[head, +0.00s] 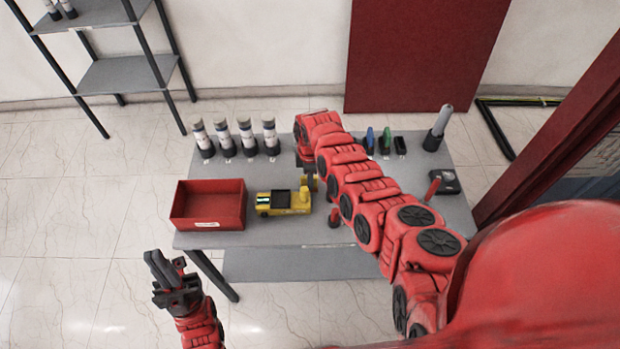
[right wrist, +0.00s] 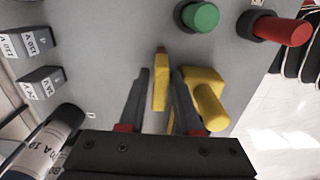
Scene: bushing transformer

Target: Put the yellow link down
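The yellow link (right wrist: 160,82) is a narrow upright piece between the fingers of my right gripper (right wrist: 161,72) in the right wrist view. The fingers stand slightly apart, with a thin gap showing on each side of the link. In the head view my right gripper (head: 308,182) is low over the table beside a yellow, truck-shaped device (head: 268,203). A yellow part with a round post (right wrist: 208,103) is just right of the right finger in the wrist view. My left gripper (head: 172,280) is off the table's front left corner and looks empty; its finger gap is unclear.
The grey table (head: 290,234) also carries a red bin (head: 208,222), several capped cylinders (head: 246,138) at the back, and a red post (head: 335,218). A green post (right wrist: 200,16) and red post (right wrist: 285,30) stand nearby. The table's front edge is mostly clear.

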